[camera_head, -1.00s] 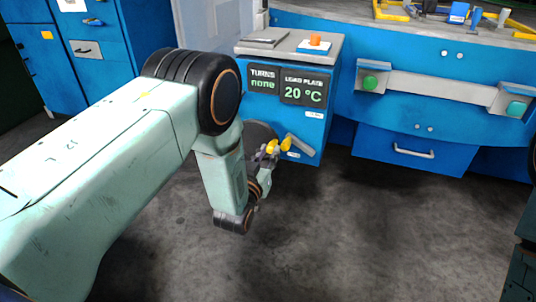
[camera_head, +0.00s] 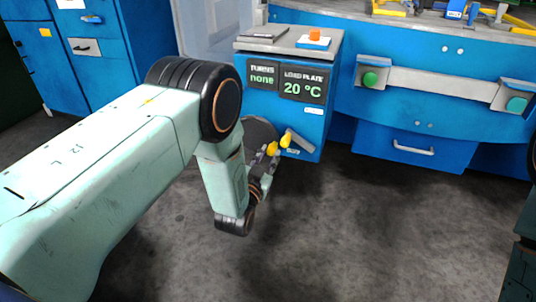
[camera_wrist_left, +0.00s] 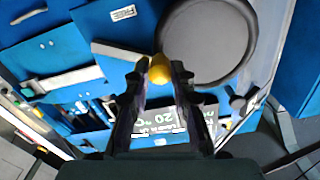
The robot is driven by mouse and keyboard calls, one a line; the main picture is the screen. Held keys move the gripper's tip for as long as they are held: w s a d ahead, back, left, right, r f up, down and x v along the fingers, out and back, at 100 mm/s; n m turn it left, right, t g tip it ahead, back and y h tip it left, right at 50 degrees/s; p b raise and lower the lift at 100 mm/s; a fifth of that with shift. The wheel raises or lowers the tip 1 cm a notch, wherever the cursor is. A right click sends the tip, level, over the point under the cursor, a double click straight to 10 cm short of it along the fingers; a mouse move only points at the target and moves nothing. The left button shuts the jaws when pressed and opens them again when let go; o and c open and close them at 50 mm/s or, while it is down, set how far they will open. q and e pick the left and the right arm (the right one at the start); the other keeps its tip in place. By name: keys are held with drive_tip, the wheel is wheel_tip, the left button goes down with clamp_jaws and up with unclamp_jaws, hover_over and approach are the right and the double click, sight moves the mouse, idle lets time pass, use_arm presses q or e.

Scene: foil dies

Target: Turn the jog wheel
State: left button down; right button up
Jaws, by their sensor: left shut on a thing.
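The jog wheel (camera_wrist_left: 208,42) is a dark grey disc on the front of a blue cabinet. In the head view only a dark part of it (camera_head: 262,131) shows behind my left arm. Its yellow knob (camera_wrist_left: 160,68) sits at the wheel's edge in the left wrist view. My left gripper (camera_wrist_left: 160,77) has its two dark fingers closed around the knob. In the head view this gripper (camera_head: 277,148) is at the cabinet front, with yellow parts by its fingertips. The display (camera_head: 262,77) reads TURNS none. My right gripper is not in view.
A load plate display (camera_head: 303,88) reads 20 °C. A grey lever (camera_head: 299,140) is right of the gripper. An orange block (camera_head: 314,35) sits on the cabinet top. A blue workbench with green buttons (camera_head: 370,79) stands at the right. The floor in front is clear.

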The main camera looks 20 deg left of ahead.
use_arm(q)
drive_tip(key=shift+a+f+m, duration=0.15)
drive_tip(key=shift+f+m, duration=0.55)
drive_tip(key=shift+m, duration=0.5)
drive_tip(key=c, duration=1.1)
unclamp_jaws()
drive_tip(key=s, duration=1.2)
drive_tip(key=shift+a, duration=0.2)
